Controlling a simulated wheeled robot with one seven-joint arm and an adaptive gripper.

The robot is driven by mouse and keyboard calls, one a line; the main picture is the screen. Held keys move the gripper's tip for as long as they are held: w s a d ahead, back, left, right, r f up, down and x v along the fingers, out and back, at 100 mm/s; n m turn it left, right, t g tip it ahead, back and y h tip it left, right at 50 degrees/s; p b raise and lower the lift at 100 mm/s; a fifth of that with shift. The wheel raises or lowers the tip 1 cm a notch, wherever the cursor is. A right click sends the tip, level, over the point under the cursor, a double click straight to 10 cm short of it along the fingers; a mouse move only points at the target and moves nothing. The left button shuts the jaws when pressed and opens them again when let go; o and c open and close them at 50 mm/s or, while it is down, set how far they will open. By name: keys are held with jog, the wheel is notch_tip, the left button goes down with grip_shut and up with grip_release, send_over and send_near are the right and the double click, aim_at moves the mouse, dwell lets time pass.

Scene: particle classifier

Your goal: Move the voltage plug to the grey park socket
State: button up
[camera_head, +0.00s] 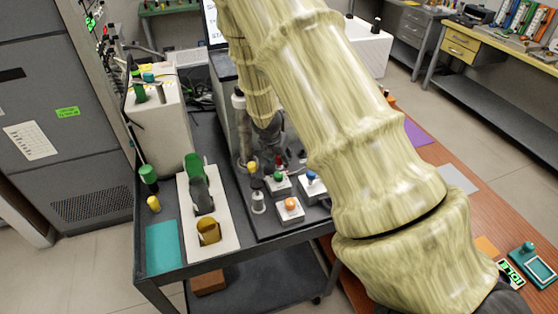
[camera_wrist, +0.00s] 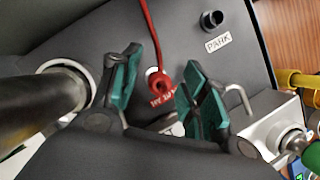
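The red voltage plug (camera_wrist: 158,82) with its red cable shows in the wrist view, low on a dark grey panel beside a partly hidden label. It appears seated there, though its base is hard to make out. The grey park socket (camera_wrist: 212,19) is a short dark round socket further up and right, above a white PARK label (camera_wrist: 218,42), and looks empty. My gripper (camera_wrist: 162,62) is open, its teal-padded fingers on either side of the plug with visible gaps. In the head view my arm hides most of this area.
A dark cylinder (camera_wrist: 40,105) stands close left of the fingers. A metal box (camera_wrist: 272,122) with a bent handle and green knob is close right. In the head view, small boxes with coloured knobs (camera_head: 290,207) and a white tray (camera_head: 221,244) are on the cart.

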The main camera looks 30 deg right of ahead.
grip_shut()
notch_tip(320, 180, up, 18)
jog(key=b, duration=0.2)
dwell(0.7)
